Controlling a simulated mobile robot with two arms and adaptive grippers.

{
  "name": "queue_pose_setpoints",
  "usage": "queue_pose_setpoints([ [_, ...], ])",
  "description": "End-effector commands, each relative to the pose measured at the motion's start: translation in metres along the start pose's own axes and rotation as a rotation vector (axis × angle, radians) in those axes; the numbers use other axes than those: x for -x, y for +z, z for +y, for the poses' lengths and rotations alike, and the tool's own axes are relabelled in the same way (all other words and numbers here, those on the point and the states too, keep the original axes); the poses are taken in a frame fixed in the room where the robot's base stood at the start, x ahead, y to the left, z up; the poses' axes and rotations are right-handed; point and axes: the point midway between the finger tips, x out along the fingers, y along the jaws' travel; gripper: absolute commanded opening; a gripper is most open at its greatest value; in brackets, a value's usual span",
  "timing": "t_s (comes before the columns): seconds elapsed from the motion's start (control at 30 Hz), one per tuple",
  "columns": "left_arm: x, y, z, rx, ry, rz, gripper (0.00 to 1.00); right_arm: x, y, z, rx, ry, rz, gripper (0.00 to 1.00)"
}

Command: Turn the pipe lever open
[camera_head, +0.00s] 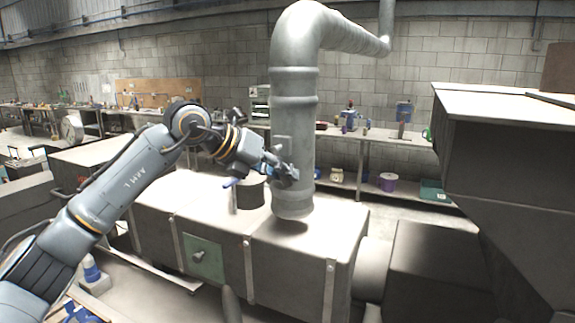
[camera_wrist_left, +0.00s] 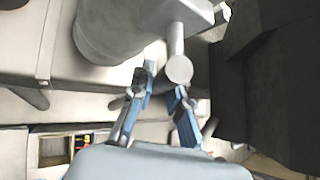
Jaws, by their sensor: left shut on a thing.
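The large grey metal pipe (camera_head: 295,110) rises from a pale box-shaped duct and bends right at the top. My left gripper (camera_head: 287,176) is at the lower front of the pipe, shut on the lever there. In the head view the gripper mostly hides the lever. In the left wrist view the lever (camera_wrist_left: 178,68) is a grey bar with a round end, close to the blue-grey fingertips of my left gripper (camera_wrist_left: 164,82). The exact contact is hard to see. The pipe also shows in that view (camera_wrist_left: 105,30). My right gripper is not in view.
The pale duct (camera_head: 310,245) with a green panel (camera_head: 204,258) lies under the pipe. A large grey machine housing (camera_head: 495,140) stands at the right. Benches with tools line the back wall, and a purple bucket (camera_head: 387,181) sits on a lower shelf.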

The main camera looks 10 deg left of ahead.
Motion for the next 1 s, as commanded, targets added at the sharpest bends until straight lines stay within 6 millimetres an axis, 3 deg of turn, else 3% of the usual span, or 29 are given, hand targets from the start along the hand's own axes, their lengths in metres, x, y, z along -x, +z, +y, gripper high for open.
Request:
queue_pose_setpoints([
  [0.5, 0.004, -0.001, 0.018, -0.270, 0.269, 0.077, 0.00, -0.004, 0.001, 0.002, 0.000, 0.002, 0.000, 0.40],
  [1.0, 0.006, -0.001, 0.023, -0.339, 0.338, 0.099, 0.00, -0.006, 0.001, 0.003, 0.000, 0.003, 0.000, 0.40],
])
